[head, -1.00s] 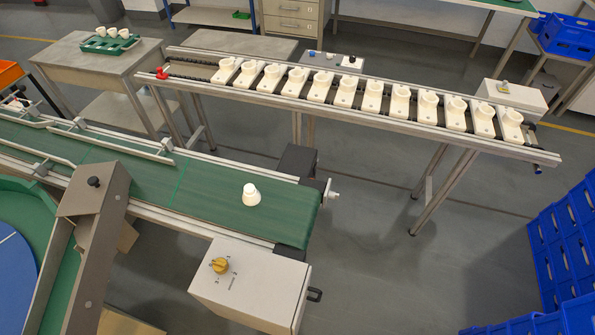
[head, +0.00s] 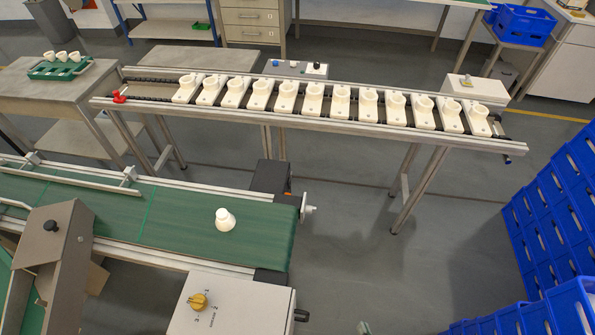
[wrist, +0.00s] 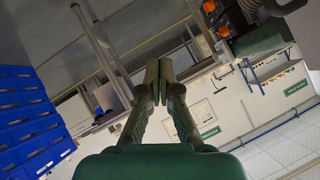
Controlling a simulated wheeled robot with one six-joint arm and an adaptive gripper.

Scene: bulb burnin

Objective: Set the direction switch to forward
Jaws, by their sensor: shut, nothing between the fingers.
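A white control box (head: 248,309) with a yellow rotary knob (head: 198,301) stands at the near side of the green belt conveyor (head: 170,222) in the head view. Small marks ring the knob, too small to read surely. A second box (head: 487,88) with a small yellowish knob (head: 467,82) is at the far right end of the rail of white holders. I cannot tell which knob is the direction switch or how it is set. My gripper (wrist: 158,68) is shut and empty in the wrist view, away from both boxes.
A white bulb (head: 225,219) stands on the belt. Several white holders (head: 312,99) line the rail, with a panel of knobs (head: 290,68) behind it. Blue crates (head: 555,200) are stacked at the right. The grey floor between conveyor and crates is open.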

